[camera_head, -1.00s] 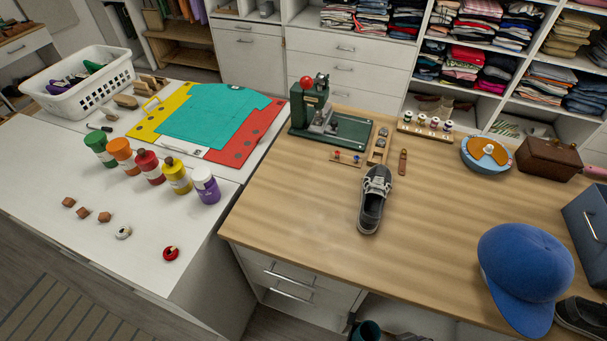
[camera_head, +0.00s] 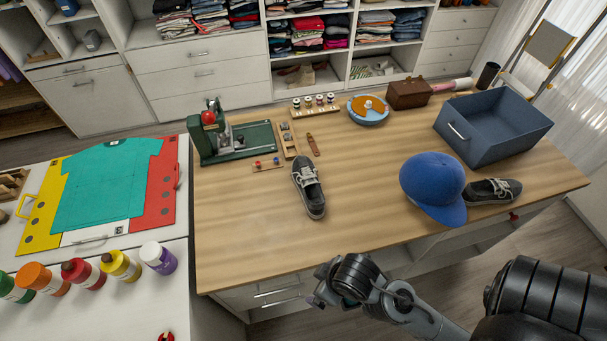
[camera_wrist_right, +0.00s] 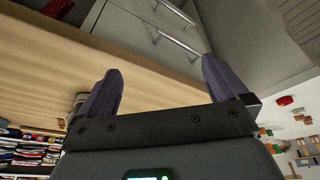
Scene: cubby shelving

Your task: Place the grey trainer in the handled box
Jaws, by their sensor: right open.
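One grey trainer (camera_head: 309,188) with pale laces lies in the middle of the wooden table in the head view. A second, similar dark grey trainer (camera_head: 494,190) lies at the right, partly behind the blue cap. The blue-grey handled box (camera_head: 482,147) stands at the table's right, open on top, with a silver handle on its near-left side. My right gripper (camera_head: 318,297) is low in front of the table's front edge, apart from both trainers. In the right wrist view its fingers (camera_wrist_right: 160,66) are spread and empty. My left gripper is not seen.
The blue cap (camera_head: 432,183) sits between the trainers. A green press (camera_head: 235,143), a spool rack (camera_head: 314,107), a round blue dish (camera_head: 368,112) and a brown case (camera_head: 408,93) stand along the back. Paint bottles (camera_head: 120,265) stand at the left. The table's front middle is clear.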

